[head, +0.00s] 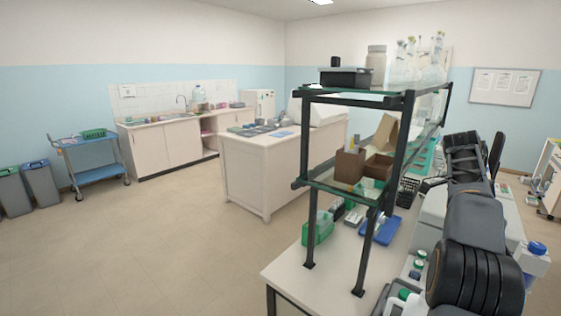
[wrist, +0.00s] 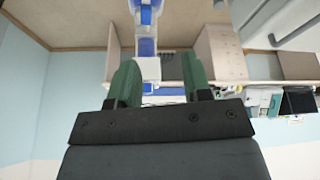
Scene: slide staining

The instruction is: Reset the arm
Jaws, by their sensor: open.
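My gripper (wrist: 160,68) shows in the wrist view as two green fingers on a dark mount. The fingers are well apart, so it is open. A white and blue object (wrist: 146,45) shows in the gap and beyond the fingertips; I cannot tell what it is, and nothing looks gripped. In the head view my dark arm rises at the right side, over the bench. My gripper cannot be made out there.
A black-framed shelf (head: 408,120) with glassware and cardboard boxes stands on the near bench (head: 290,275), close left of my arm. Bottles (head: 418,262) stand near my arm's base. A white island (head: 262,175) stands behind. The floor (head: 150,235) at left is clear.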

